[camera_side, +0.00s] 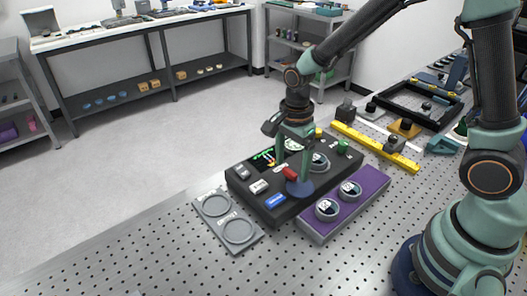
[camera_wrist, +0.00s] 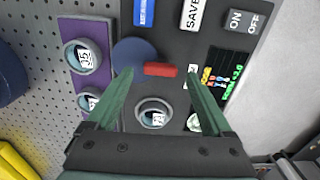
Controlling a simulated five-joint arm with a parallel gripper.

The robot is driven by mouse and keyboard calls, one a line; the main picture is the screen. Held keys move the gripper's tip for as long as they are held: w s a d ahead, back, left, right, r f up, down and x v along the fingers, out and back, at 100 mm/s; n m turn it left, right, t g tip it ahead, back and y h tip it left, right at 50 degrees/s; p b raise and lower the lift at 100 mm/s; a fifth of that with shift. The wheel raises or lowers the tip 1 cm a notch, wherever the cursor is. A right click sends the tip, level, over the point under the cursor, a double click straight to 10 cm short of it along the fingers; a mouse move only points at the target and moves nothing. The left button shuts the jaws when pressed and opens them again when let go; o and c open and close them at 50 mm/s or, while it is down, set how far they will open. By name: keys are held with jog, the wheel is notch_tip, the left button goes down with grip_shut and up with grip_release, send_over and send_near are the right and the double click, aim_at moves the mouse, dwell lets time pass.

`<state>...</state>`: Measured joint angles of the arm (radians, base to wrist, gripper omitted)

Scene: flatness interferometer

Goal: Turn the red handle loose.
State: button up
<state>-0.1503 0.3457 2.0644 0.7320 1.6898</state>
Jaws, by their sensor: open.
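The red handle (camera_wrist: 160,70) shows in the wrist view as a short bar lying between my gripper's fingertips, at the edge of a round blue disc (camera_wrist: 133,55). In the side view the red handle (camera_side: 290,173) sits on the black instrument box, partly hidden by my fingers. The blue disc (camera_side: 300,188) is just in front of it. My gripper (camera_wrist: 163,76) is open, with one green finger on each side of the handle and a gap at both ends. In the side view my gripper (camera_side: 294,168) points down over the box.
The black box (camera_side: 240,187) carries buttons and a lit display (camera_wrist: 222,78). A purple block (camera_side: 375,190) with two round gauges stands to its right. A grey plate (camera_side: 213,206) with two round recesses lies to its left. A yellow bar (camera_side: 375,147) lies behind.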

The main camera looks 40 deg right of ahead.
notch_tip(320, 180, up, 11)
dwell(0.4)
jog(key=shift+r, duration=0.15)
jog(key=s+d+r+n+t, duration=0.5)
jog(key=s+n, duration=0.3)
jog(key=n, duration=0.9)
jog(key=shift+d+r+n+t, duration=0.25)
jog(key=shift+r+n+t, duration=0.05)
jog(key=shift+r, duration=0.3)
